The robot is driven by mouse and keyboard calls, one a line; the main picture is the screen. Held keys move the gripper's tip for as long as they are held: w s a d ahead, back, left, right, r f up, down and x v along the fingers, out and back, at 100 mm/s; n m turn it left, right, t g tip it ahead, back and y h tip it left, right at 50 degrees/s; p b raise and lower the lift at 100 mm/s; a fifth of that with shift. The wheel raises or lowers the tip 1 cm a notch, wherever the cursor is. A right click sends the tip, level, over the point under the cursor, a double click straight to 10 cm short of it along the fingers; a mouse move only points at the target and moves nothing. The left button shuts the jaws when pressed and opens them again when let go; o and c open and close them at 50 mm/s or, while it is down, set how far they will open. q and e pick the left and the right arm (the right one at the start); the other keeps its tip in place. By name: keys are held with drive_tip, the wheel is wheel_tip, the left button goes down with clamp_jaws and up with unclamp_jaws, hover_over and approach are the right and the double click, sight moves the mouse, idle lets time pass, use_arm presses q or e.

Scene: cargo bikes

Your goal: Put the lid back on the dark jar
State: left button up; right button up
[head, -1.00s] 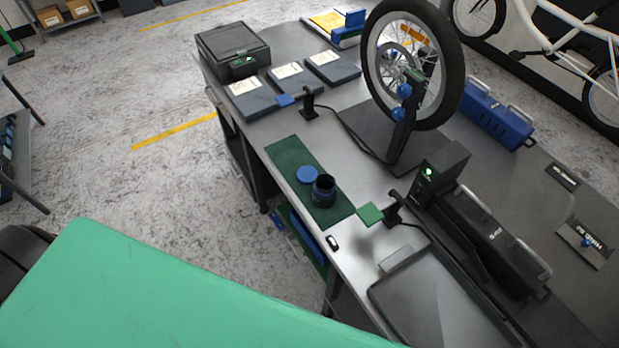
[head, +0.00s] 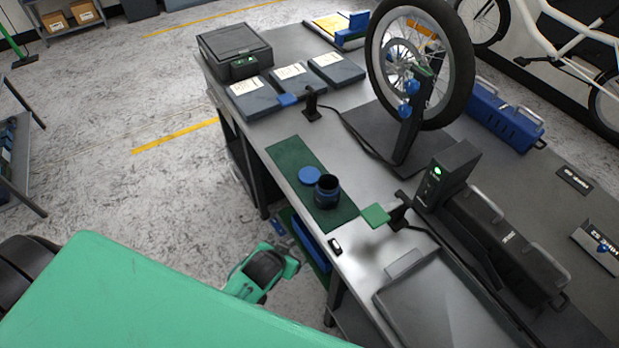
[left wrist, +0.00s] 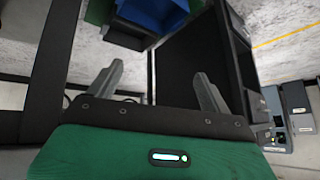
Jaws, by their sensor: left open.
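The dark jar (head: 327,190) stands upright and open on a green mat (head: 291,153) near the table's front edge. Its round blue lid (head: 309,175) lies flat on the mat, just beyond and left of the jar. My left gripper (left wrist: 160,72) is open in the left wrist view, with nothing between its fingers. In the head view, a green part of my left arm (head: 262,270) shows beside the table's front edge, low and apart from the jar and lid. Neither jar nor lid shows in the left wrist view. My right gripper is not in view.
A green square plate on a bracket (head: 376,214) and a grey tray (head: 443,305) are right of the mat. A wheel on a stand (head: 422,60) rises behind. Dark flat boxes (head: 252,97) lie at the far left. A blue bin (left wrist: 150,15) sits under the table.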

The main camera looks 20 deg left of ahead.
use_arm(q)
wheel_tip(320, 180, up, 13)
drive_tip(key=w+t+b, duration=0.1)
drive_tip(key=w+t, duration=0.1)
drive_tip(key=w+d+r+m+t+h, duration=0.1)
drive_tip(key=w+d+r+t+h, duration=0.1)
drive_tip(key=w+d+r+t, duration=0.4)
drive_tip(key=w+d+r+t+h, duration=0.1)
drive_tip(key=w+r+t, duration=0.1)
drive_tip(key=w+r, duration=0.5)
drive_tip(key=d+r+m+t+h, duration=0.1)
drive_tip(key=d+r+m+h, duration=0.75)
drive_tip(key=r, duration=0.25)
drive_tip(key=s+d+m+g+h, duration=0.4)
drive_tip(key=d+m+g+h, duration=0.45)
drive_tip(key=m+g, duration=0.4)
drive_tip(key=w+a+f+m+g+y, duration=0.3)
drive_tip(key=a+f+g+y, duration=0.35)
drive_tip(key=f+y, duration=0.45)
drive_tip(key=w+a+n+y, duration=0.1)
drive_tip(key=w+a+y, duration=0.2)
drive_tip(key=a, duration=0.5)
drive_tip(key=w+a+n+y, duration=0.2)
drive_tip(key=a+y, duration=0.3)
drive_tip(key=a, duration=0.4)
drive_tip(key=shift+w+a+r+t+y+b, duration=0.3)
drive_tip(key=shift+w+r+y+b, duration=0.1)
drive_tip(key=shift+w, duration=0.15)
